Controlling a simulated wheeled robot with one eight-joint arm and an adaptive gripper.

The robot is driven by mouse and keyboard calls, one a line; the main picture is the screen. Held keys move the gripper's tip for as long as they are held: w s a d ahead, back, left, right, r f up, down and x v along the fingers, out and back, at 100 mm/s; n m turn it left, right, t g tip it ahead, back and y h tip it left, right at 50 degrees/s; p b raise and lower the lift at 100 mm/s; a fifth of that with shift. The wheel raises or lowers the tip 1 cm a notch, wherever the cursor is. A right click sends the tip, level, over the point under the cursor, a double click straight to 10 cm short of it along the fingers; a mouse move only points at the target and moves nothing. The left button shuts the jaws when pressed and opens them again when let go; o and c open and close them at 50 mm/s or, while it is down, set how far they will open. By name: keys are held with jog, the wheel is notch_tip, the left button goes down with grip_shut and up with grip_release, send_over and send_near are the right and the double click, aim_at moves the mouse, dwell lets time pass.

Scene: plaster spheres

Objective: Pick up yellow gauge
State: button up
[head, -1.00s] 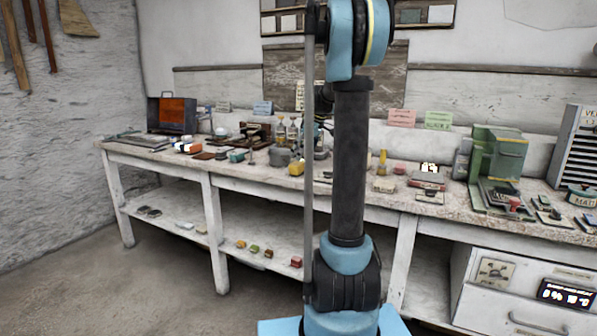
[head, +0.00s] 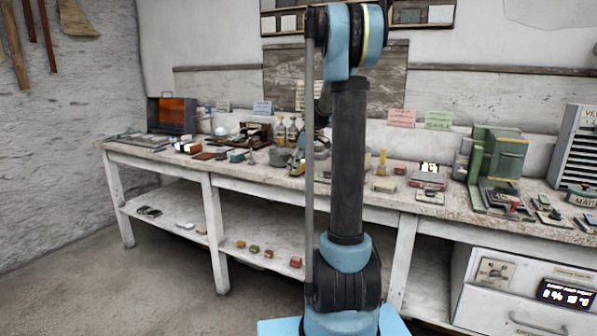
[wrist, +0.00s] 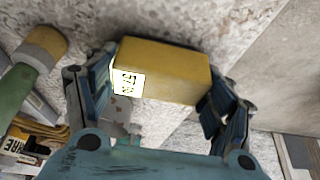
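The yellow gauge (wrist: 172,72) is a yellow block with a small white label with dark marks on its left end. In the wrist view it lies between the two fingers of my gripper (wrist: 162,88), one finger at each end. The gaps at the ends look very small, and I cannot tell whether the fingers press on it. In the head view my gripper is down at the bench top, partly behind my arm, and only a little yellow of the gauge shows there. I cannot tell whether the gauge touches the bench.
The bench (head: 260,178) is crowded on both sides. A green-handled tool with a tan end (wrist: 35,60) lies left of the gauge in the wrist view. A green machine (head: 497,160) stands at the right. Several small blocks sit on the lower shelf (head: 225,228).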

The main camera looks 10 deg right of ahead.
jog(key=shift+c, duration=1.4)
notch_tip(320, 180, up, 10)
